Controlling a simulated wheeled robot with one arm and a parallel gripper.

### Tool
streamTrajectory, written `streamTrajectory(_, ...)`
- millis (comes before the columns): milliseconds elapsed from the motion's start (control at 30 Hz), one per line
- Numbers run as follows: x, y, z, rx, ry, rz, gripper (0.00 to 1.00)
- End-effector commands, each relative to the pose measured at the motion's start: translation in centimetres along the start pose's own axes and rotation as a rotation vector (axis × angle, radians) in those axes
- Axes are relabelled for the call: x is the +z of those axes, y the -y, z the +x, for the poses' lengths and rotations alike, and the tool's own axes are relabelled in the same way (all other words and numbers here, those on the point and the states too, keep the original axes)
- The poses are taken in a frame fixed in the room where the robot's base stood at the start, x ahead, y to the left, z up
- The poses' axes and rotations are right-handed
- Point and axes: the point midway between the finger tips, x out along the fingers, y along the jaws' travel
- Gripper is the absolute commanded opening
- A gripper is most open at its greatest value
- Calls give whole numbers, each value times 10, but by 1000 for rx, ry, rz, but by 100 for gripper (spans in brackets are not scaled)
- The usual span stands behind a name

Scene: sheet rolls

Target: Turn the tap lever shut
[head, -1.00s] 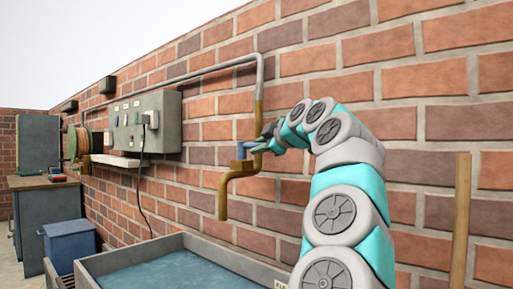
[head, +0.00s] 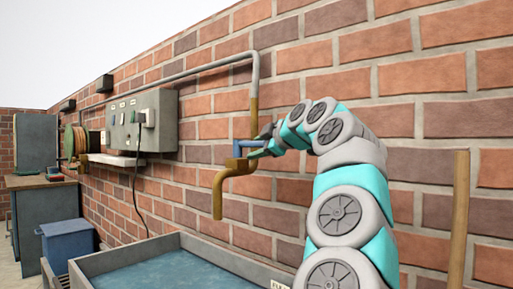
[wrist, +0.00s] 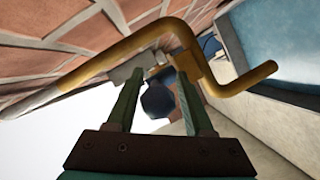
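The brass tap (head: 219,190) is on the brick wall above the basin, its spout bending down. Its blue lever (head: 246,143) is at the tap body, partly hidden by my gripper. My gripper (head: 258,147) is at the lever, close in front of the wall. In the wrist view, my gripper (wrist: 160,75) has its two green fingers apart. The dark blue lever end (wrist: 157,100) shows between them; whether a finger touches it is unclear. The brass tap (wrist: 243,82) runs across behind the fingertips.
A basin (head: 185,237) of blue water stands below the tap. A grey pipe (head: 205,70) runs along the wall to it. A grey electric box (head: 142,120) and hose reel (head: 75,142) are at left. A wooden post (head: 459,220) stands at right.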

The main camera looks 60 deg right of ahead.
Motion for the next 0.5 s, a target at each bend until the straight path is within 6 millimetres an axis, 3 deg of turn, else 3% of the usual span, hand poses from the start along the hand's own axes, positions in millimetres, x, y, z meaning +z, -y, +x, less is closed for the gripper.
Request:
streamTrajectory(267, -3, -2, -5, 5, -3, -3, 52)
streamTrajectory(500, -1, -2, -32, 7, -2, -3, 52)
